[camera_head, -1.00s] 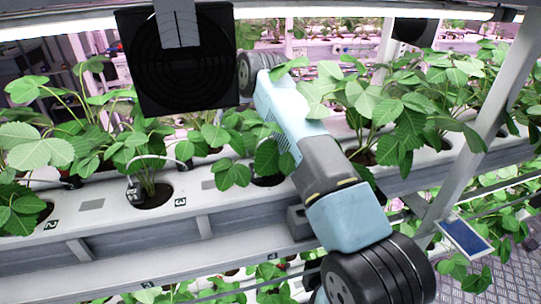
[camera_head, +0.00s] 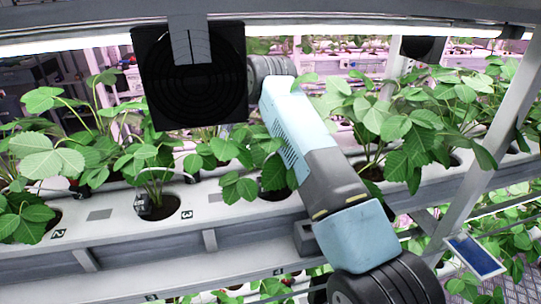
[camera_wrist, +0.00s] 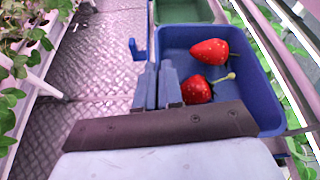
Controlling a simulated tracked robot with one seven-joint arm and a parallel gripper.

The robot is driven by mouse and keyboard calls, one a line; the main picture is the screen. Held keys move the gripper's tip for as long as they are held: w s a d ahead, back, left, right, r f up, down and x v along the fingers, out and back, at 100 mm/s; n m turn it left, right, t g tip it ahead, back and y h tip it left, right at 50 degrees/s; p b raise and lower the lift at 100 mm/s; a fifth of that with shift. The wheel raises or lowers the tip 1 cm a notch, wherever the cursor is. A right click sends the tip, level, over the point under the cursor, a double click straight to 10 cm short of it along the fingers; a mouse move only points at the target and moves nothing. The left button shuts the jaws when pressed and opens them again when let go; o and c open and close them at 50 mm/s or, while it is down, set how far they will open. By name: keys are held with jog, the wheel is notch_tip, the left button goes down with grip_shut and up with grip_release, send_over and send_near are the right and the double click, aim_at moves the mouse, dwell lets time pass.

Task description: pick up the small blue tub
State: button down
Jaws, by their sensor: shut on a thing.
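The blue tub (camera_wrist: 256,72) is at the right of the wrist view, with two red strawberries in it, one (camera_wrist: 209,52) near the far side and one (camera_wrist: 196,90) nearer me. My gripper (camera_wrist: 159,68) is at the tub's left wall, with its two narrow blue-grey fingers close together. It is shut on that wall, though the fingers hide the exact contact. A small blue hook-shaped piece (camera_wrist: 137,49) stands just left of the tub. In the head view my gripper and the tub do not show.
A green tub (camera_wrist: 183,11) lies beyond the blue one. A patterned metal floor (camera_wrist: 95,70) is to the left, with plants at both sides. In the head view a white planting gutter (camera_head: 100,215) with strawberry plants crosses the scene, and a slanted post (camera_head: 478,150) stands at the right.

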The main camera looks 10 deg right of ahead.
jog(key=a+r, duration=0.4)
jog(key=r, duration=0.1)
jog(key=shift+a, duration=0.1)
jog(key=v, duration=0.9)
jog(key=shift+a+r, duration=0.15)
jog(key=shift+a, duration=0.1)
jog(key=shift+d, duration=0.1)
